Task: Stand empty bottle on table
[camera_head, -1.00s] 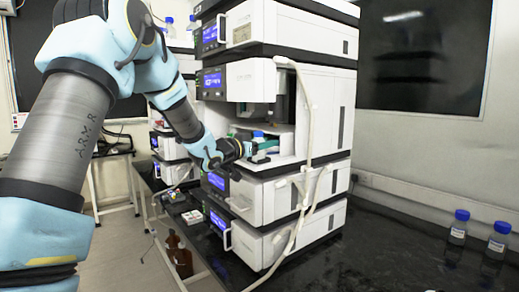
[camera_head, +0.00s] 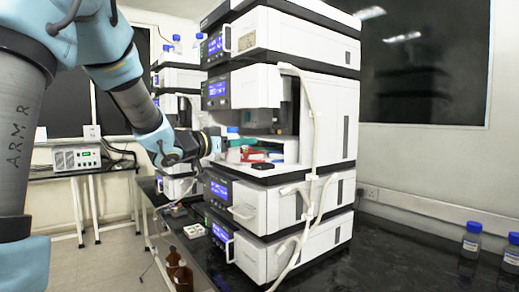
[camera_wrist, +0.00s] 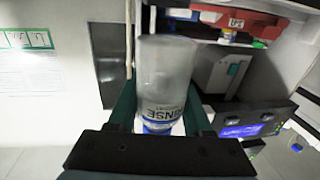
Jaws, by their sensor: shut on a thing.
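My gripper (camera_head: 222,146) is at the open bay in the middle of the instrument stack. In the wrist view my gripper (camera_wrist: 163,112) is shut on a clear bottle (camera_wrist: 165,75) with a "RINSE" label and a blue cap, held between green fingers. The bottle looks empty. In the head view only its blue cap (camera_head: 232,131) shows clearly; its body is mostly hidden by my gripper. The black table (camera_head: 400,245) runs under the stack and to the right.
The white instrument stack (camera_head: 335,120) stands on the table, with a pale tube (camera_head: 312,140) down its front. Two blue-capped bottles (camera_head: 470,241) (camera_head: 509,262) stand at the table's right. Brown bottles (camera_head: 178,272) are low at left. The table between stack and blue-capped bottles is clear.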

